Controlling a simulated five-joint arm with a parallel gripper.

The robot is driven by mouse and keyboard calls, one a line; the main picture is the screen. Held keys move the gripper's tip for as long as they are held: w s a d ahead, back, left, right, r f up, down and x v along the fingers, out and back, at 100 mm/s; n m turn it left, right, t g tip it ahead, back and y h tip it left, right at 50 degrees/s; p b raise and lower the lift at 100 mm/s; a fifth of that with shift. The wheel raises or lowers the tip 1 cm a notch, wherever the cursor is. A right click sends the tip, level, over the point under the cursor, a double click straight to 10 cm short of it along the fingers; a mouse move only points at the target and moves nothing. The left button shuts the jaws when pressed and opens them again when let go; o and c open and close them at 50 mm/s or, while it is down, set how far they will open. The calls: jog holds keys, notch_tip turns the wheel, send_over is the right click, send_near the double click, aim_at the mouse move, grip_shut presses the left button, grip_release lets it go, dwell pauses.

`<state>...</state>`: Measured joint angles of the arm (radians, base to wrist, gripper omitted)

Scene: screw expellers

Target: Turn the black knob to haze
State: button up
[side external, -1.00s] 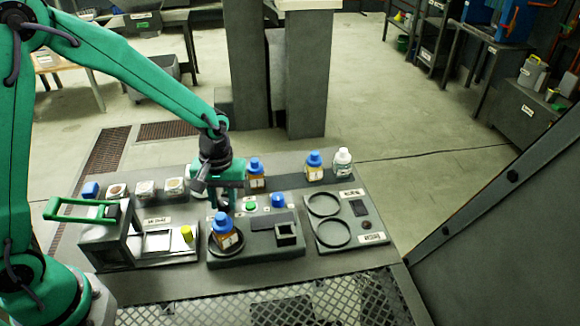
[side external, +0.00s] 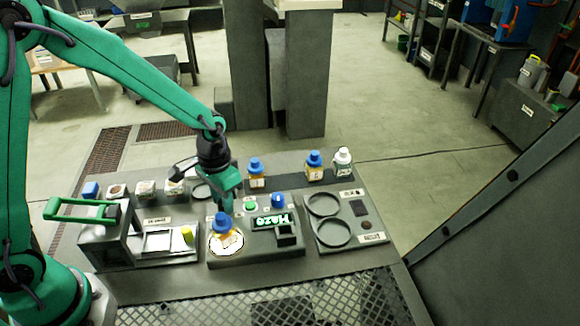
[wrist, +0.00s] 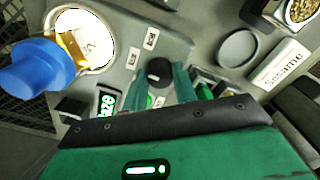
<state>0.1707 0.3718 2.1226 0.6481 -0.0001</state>
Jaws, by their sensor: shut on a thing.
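The black knob (wrist: 159,70) sits on the dark grey panel (side external: 237,254) in the middle of the bench. In the wrist view it is between the fingers of my gripper (wrist: 158,84), which is shut on it. In the side view my gripper (side external: 228,205) reaches down behind a blue-capped bottle (side external: 223,224), and the knob is hidden. The panel's display (side external: 273,221) is lit and reads "Haze"; it also shows in the wrist view (wrist: 106,103). The round plate (side external: 228,246) under the bottle glows white.
A green button (side external: 251,206) and a blue cap-like part (side external: 278,200) are close right of my gripper. A press with a green handle (side external: 78,207) stands left. A two-ring panel (side external: 355,235) is right. Several bottles and sample jars line the back.

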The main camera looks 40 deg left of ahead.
jog(key=shift+w+d, duration=0.1)
jog(key=shift+d, duration=0.1)
jog(key=o, duration=1)
jog(key=shift+a, duration=0.1)
jog(key=shift+r, duration=0.1)
jog(key=shift+r, duration=3.8)
jog(key=shift+r, duration=0.1)
